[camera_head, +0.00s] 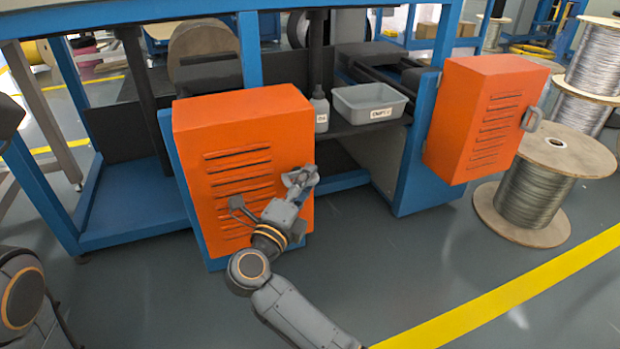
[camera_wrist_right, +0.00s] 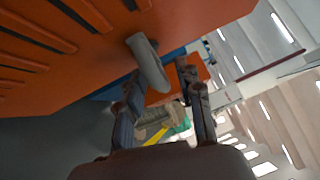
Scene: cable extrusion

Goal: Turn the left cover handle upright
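The left orange cover (camera_head: 225,125) hangs on the blue frame and has dark slots across its front. Its grey loop handle (camera_wrist_right: 148,62) shows in the right wrist view, standing out from the orange face just ahead of my fingers. In the head view the handle is at the cover's right side, hard to tell apart from the gripper. My right gripper (camera_wrist_right: 161,105) is open, its two fingers apart with no grip on the handle; it also shows in front of the cover in the head view (camera_head: 272,194). My left gripper is out of view.
A right orange cover (camera_head: 480,110) has a grey handle (camera_head: 532,118) on its right side. A grey bin (camera_head: 370,101) and a bottle (camera_head: 319,108) stand on the shelf between the covers. Wire spools (camera_head: 540,190) stand at the right. The floor in front is clear.

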